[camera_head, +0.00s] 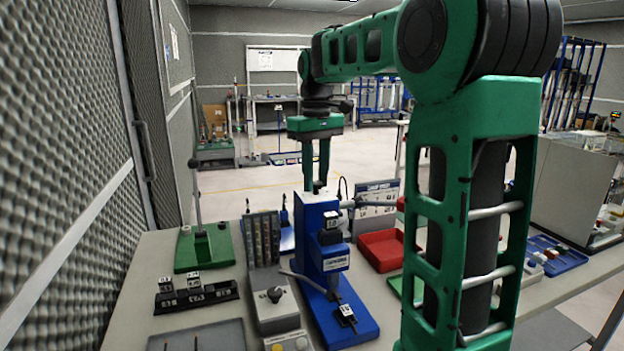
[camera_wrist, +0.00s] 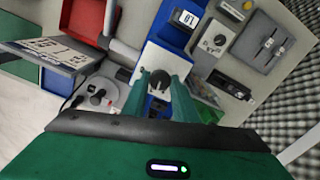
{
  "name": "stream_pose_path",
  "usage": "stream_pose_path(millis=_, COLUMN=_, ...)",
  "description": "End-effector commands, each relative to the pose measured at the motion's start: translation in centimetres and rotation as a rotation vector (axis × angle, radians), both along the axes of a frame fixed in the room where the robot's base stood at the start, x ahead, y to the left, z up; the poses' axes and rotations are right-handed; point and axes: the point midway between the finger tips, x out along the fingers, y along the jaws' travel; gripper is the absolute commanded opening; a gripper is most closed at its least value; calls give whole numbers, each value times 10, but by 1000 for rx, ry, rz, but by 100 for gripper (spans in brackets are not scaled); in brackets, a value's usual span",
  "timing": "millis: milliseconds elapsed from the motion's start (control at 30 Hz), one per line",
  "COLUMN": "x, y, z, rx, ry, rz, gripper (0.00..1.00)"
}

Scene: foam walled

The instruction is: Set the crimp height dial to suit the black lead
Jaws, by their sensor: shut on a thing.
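The blue crimp press (camera_head: 322,250) stands upright in the middle of the bench. My gripper (camera_head: 316,186) points down over its top; in the wrist view my gripper (camera_wrist: 161,82) has its two green fingers on either side of a round black dial (camera_wrist: 160,82), shut on it. Any scale mark under the dial is hidden or too small to read. On the press base a small dark piece with a white number tag (camera_head: 346,311) lies at the front; its tag also shows in the wrist view (camera_wrist: 186,18). I cannot tell whether it is the black lead.
A grey box with a knob (camera_head: 275,296) stands left of the press. A black rack (camera_head: 196,297) with tagged blocks and a grey tray (camera_head: 200,338) with thin dark pieces lie further left. A green lever tool (camera_head: 204,250) stands behind them. A red bin (camera_head: 384,252) is right.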

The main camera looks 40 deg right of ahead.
Motion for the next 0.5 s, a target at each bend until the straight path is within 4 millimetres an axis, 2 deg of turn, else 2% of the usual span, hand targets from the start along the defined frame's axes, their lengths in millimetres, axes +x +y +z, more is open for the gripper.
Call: stream_pose_path(millis=500, x=1, y=-2, z=1, rx=-2, ry=-7, rz=-486, gripper=4)
